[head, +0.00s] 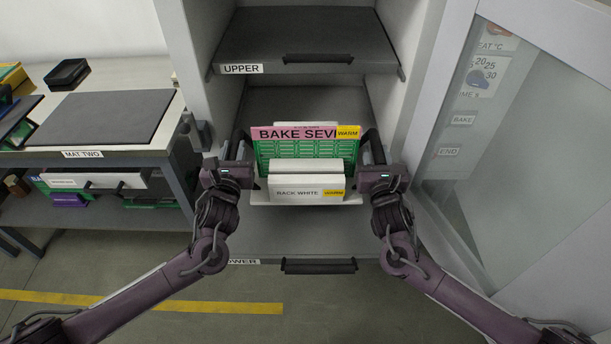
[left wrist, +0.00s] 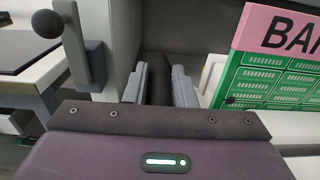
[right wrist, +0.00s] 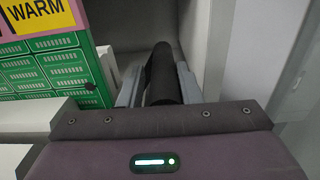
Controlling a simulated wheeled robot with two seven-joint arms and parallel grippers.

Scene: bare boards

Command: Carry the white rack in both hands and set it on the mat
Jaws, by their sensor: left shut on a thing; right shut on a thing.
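The white rack (head: 305,193), labelled "RACK WHITE", is inside the cabinet bay, at the lower shelf. It carries an upright green board (head: 300,149) with a pink "BAKE SEV…" strip and a yellow "WARM" tag. My left gripper (head: 228,172) is shut on the rack's left black handle (left wrist: 157,70). My right gripper (head: 382,175) is shut on its right black handle (right wrist: 163,72). The rack looks level; I cannot tell whether its underside touches the shelf. The dark mat (head: 105,118), labelled "MAT TWO", lies bare on the bench at the left.
The upper shelf (head: 305,40) is empty above the rack. Cabinet walls flank both arms, and a glass door (head: 500,150) stands open at right. The bench (head: 165,75) has a black tray (head: 68,73) behind the mat. Another white rack (head: 95,180) sits beneath the bench.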

